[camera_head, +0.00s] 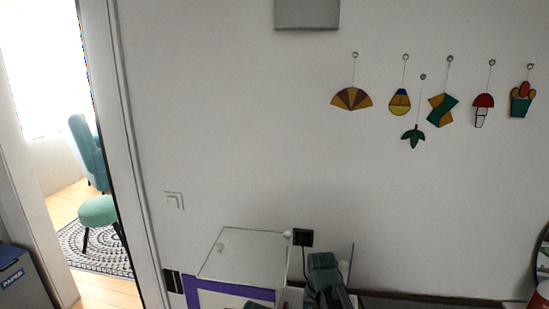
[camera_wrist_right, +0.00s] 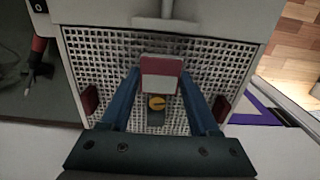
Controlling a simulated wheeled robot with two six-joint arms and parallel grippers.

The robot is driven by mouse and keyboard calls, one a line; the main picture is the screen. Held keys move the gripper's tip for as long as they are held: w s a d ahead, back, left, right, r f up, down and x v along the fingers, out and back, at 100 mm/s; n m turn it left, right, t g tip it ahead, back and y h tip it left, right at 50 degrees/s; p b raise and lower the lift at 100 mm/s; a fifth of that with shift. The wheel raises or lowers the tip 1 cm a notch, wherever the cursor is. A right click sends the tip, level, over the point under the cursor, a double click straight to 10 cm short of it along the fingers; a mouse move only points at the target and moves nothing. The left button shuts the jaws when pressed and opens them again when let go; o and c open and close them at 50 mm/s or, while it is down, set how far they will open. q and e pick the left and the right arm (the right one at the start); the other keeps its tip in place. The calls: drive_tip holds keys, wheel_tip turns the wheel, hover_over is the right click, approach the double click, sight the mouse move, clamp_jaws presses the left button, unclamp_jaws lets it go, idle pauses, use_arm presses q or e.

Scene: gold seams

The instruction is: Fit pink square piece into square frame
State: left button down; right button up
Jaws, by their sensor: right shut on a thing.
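My right gripper (camera_wrist_right: 160,80) shows in the right wrist view, its two blue fingers reaching up over a white grid surface. Between the fingertips is a small pinkish-red square piece (camera_wrist_right: 160,66) with a paler lower part, and the gripper is shut on it. The piece is above a small grey block with a round brass-yellow part (camera_wrist_right: 157,102); I cannot tell whether they touch. I cannot make out the square frame in either view.
The white grid (camera_wrist_right: 222,60) has a grey housing behind it and dark red blocks at both sides. A red-handled tool (camera_wrist_right: 38,55) lies at left. In the head view, a glass-topped white box (camera_head: 245,255) stands by the wall, below several hanging stained-glass ornaments (camera_head: 352,98).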

wheel_tip(320, 180, up, 11)
drive_tip(key=p, duration=1)
drive_tip(key=shift+f, duration=0.15)
idle(1.2)
drive_tip(key=shift+f, duration=0.15)
